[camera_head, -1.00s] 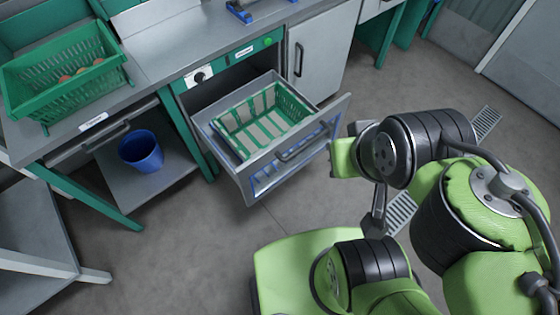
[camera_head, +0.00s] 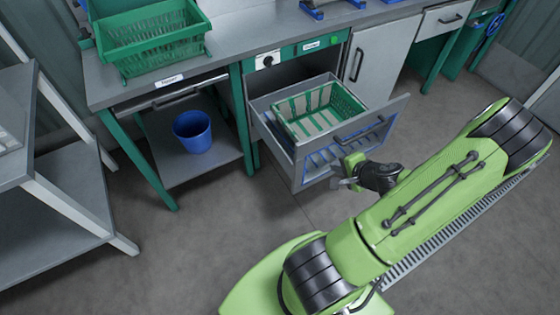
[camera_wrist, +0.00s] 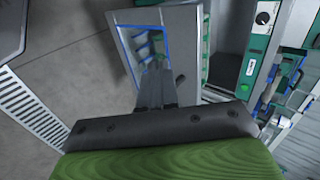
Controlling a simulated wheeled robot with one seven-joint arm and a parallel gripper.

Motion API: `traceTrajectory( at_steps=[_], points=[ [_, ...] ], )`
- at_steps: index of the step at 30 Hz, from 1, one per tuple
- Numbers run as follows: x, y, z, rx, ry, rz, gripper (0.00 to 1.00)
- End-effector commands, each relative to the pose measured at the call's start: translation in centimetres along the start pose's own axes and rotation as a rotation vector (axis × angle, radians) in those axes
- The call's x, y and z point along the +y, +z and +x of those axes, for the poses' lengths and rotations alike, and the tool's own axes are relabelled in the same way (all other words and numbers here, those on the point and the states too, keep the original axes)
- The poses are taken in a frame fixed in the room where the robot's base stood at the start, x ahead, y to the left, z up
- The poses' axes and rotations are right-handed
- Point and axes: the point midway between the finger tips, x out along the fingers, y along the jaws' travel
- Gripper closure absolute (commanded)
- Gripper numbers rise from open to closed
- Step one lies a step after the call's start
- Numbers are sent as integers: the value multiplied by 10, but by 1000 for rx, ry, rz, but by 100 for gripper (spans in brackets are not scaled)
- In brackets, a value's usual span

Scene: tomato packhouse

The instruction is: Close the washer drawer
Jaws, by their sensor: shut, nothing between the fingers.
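The washer drawer (camera_head: 300,160) is pulled out from under the counter. A green slatted basket (camera_head: 322,108) sits inside it. The drawer's grey front panel stands at its outer end with a dark bar handle (camera_head: 358,131) and a blue-edged lower part. My gripper (camera_head: 342,182) is shut and empty, close to the lower part of the drawer front. In the wrist view my closed fingers (camera_wrist: 156,72) point at the blue-edged front of the drawer (camera_wrist: 128,45). I cannot tell whether they touch it.
A green crate (camera_head: 150,45) stands on the counter at left. A blue bucket (camera_head: 192,132) stands on the shelf below. A grey shelf unit (camera_head: 62,190) is at far left. A cabinet door (camera_head: 378,62) is right of the drawer. Floor in front is clear.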

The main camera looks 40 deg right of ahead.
Motion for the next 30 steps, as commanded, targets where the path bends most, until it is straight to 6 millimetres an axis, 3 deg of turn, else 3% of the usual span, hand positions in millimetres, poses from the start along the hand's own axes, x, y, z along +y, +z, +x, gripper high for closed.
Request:
traceTrajectory(
  at_steps=[5, 18, 24, 30],
  points=[
    [3, -3, 15, 9, -8, 17, 100],
    [-2, -3, 108, 7, -8, 12, 100],
    [-22, -4, 126, 9, -6, 14, 100],
    [-26, -4, 129, 9, -5, 16, 100]
  ],
)
